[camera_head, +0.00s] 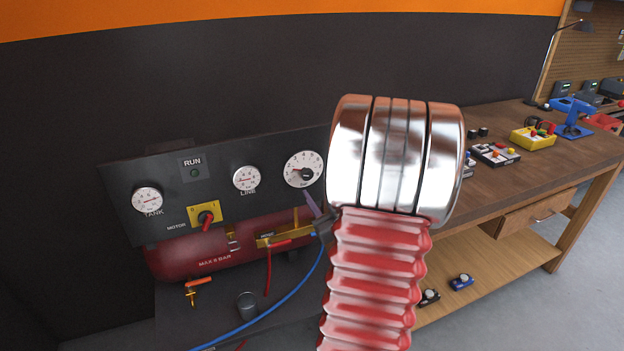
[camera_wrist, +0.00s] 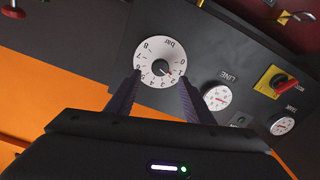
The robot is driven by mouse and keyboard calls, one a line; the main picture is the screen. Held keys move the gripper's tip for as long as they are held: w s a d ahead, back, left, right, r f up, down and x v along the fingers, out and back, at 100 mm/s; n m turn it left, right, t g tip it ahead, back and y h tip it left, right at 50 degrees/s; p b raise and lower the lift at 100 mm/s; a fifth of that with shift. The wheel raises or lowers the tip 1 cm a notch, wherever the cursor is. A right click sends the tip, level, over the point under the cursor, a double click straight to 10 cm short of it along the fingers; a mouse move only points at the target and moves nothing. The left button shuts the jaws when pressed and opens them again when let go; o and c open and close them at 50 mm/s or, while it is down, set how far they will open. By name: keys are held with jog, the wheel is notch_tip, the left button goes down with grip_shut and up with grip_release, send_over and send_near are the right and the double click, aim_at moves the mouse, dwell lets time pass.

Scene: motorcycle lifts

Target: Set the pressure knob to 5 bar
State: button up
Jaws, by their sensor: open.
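The pressure knob is a black knob (camera_wrist: 160,68) at the centre of a white round dial (camera_wrist: 148,51) marked in bar up to 8. Its small red mark points toward the low numbers, around 1 to 2; the exact reading is too small to tell. In the head view the dial (camera_head: 303,160) is at the panel's right end. My gripper (camera_wrist: 160,76) is open, its two purple fingers apart at either side of the dial's lower part in the wrist view. Nothing is between them but the view of the dial; contact with the knob cannot be told. In the head view my arm hides most of the gripper.
The dark panel (camera_head: 120,190) also carries the LINE gauge (camera_head: 246,178), the TANK gauge (camera_head: 147,199) and the red MOTOR switch (camera_head: 207,220). A red compressor tank (camera_head: 170,262) lies below, with a blue hose (camera_head: 290,300). A wooden bench (camera_head: 510,190) stands at the right.

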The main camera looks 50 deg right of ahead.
aim_at(309, 176)
jog(key=x, duration=0.7)
jog(key=shift+w, duration=0.1)
jog(key=shift+c, duration=0.5)
jog(key=c, duration=0.9)
jog(key=shift+d, duration=0.3)
jog(key=shift+c, duration=0.3)
jog(key=shift+a, duration=0.15)
